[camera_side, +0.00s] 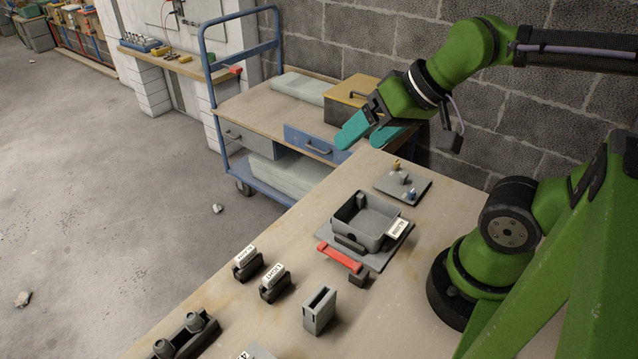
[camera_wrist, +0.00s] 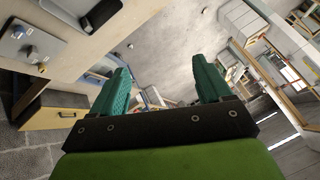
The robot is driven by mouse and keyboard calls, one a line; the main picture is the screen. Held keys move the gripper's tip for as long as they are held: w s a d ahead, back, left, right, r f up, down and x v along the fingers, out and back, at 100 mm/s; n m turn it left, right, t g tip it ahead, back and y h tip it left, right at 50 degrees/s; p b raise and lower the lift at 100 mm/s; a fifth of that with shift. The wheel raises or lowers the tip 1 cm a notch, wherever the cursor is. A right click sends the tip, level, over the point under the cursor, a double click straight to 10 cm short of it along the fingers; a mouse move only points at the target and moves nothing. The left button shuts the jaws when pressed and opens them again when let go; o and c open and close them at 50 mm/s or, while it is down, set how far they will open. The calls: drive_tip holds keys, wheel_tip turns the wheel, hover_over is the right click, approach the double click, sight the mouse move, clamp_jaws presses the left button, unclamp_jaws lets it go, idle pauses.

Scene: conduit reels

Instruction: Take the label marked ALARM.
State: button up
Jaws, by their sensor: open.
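A white label (camera_side: 397,229) with dark lettering rests at the right side of an open grey box (camera_side: 348,221). Its small tilted print looks like ALARM, but I cannot read it surely. Two more white labels stand in dark holders at the front left: one reads LIGHT (camera_side: 272,273), the other (camera_side: 244,256) is too small to read surely. My gripper (camera_side: 360,143) has teal fingers spread apart and empty, high beyond the table's back edge and away from all the labels. In the wrist view the open fingers (camera_wrist: 160,75) have nothing between them.
A red bar (camera_side: 339,257) lies before the box. A grey slotted block (camera_side: 319,310) stands nearer the front. A plate with small pegs (camera_side: 403,184) lies behind the box. A blue-framed trolley (camera_side: 262,105) carries a yellow-topped box (camera_side: 350,92) near my gripper. A block wall stands behind.

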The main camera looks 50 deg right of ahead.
idle(0.3)
drive_tip(key=n+g+h, duration=0.2)
drive_tip(key=n+g, duration=0.2)
drive_tip(key=g, duration=0.3)
hover_over(245, 253)
wheel_tip(245, 253, down, 4)
drive_tip(key=f, duration=1)
drive_tip(key=shift+s+d+f, duration=0.1)
drive_tip(key=shift+s+f, duration=0.2)
drive_tip(key=shift+f, duration=0.1)
drive_tip(key=shift+w+f, duration=0.2)
drive_tip(key=shift+f, duration=1.25)
drive_tip(key=shift+w+f, duration=0.15)
drive_tip(key=shift+f, duration=1.25)
drive_tip(key=c, duration=1.1)
